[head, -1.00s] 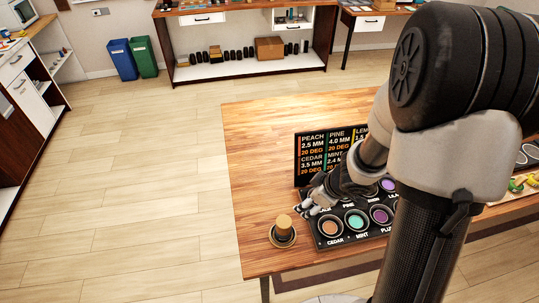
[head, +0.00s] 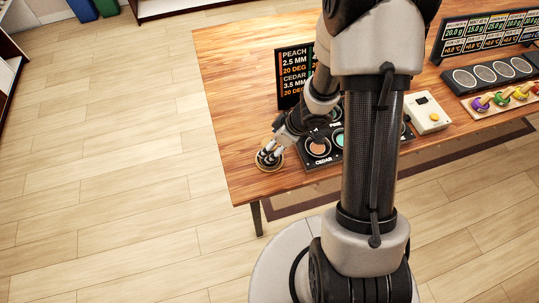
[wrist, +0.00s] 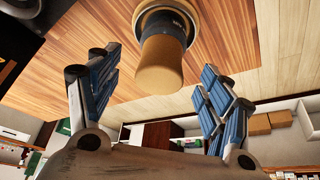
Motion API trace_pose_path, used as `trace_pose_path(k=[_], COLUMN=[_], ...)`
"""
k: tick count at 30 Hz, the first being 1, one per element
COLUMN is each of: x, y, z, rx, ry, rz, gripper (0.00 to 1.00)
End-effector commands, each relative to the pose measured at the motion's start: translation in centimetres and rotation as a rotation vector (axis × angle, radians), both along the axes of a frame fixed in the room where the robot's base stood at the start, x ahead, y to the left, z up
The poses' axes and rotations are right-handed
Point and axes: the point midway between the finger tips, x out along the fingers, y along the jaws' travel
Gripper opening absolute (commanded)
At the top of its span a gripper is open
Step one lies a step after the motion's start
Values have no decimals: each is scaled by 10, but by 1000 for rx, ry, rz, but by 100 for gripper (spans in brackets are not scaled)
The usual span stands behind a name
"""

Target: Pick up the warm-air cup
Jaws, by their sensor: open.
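What looks like the warm-air cup (wrist: 170,58) has a tan, cork-like cylindrical end and a dark collar with small print I cannot read. In the wrist view it lies between and just beyond my two blue-padded fingers. My gripper (wrist: 161,62) is open, with a gap on each side of the tan end, and I see no contact. In the head view my gripper (head: 269,156) is over the round wooden base (head: 262,167) at the table's front left corner, and hides most of the cup.
A white box with a yellow button (head: 428,115) is farther right. The wooden table (head: 235,105) is bare behind and left of the cup.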

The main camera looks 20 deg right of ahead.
Motion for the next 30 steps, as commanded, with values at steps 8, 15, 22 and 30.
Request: trace_pose_path(k=[8,15,22,30], x=[2,9,10,10], y=[3,10,11,11], z=[-22,-51,-50,-50], rx=[0,-1,-1,-1], ry=[0,-1,0,0], rz=[1,1,0,0], gripper=[73,73,73,57])
